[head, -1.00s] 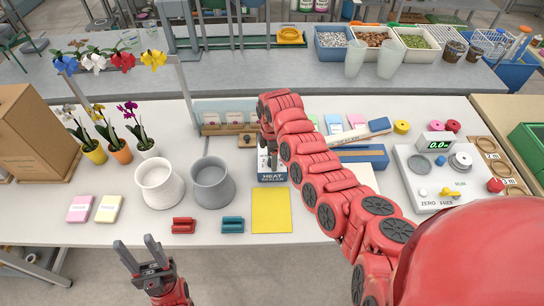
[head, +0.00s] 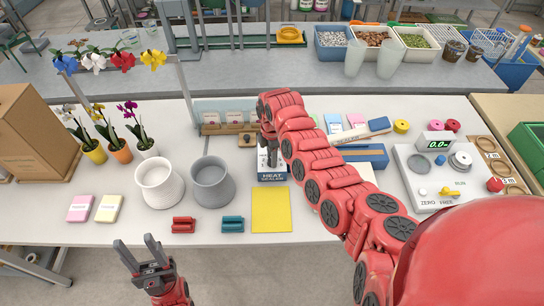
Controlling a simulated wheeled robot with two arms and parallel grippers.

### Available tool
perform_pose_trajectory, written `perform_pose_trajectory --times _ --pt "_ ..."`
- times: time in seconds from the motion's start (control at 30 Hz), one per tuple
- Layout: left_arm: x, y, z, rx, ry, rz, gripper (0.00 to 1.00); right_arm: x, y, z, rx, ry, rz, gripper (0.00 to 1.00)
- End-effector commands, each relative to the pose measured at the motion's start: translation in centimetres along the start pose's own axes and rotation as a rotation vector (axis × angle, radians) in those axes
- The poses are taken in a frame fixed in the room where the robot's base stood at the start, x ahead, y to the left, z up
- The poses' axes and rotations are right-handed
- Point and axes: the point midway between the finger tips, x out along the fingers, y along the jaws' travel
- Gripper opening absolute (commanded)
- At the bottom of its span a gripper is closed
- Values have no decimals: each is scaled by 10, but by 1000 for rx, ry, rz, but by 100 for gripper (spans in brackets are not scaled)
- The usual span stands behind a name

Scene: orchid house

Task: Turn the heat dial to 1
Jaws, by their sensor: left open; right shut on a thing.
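My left gripper (head: 140,254) is open and empty, in front of the table's near edge at the lower left.
A blue bar-shaped part (head: 362,155) lies right of the panel, partly behind my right arm. A yellow sheet (head: 271,211) lies in front of it. A grey pot (head: 212,183) and white pot (head: 160,186) stand left. A scale (head: 437,175) stands right.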

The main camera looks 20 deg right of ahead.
Motion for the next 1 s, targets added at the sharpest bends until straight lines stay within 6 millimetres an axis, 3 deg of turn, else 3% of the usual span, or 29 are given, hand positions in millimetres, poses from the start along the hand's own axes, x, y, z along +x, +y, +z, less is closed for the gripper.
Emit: perform_pose_trajectory --times 0.37,1.0 --pt "-10 0 2 0 0 0 50 2 0 2 -325 -4 -1 0" --pt "-71 4 12 0 0 0 50 6 0 1 -929 -1 0 0"
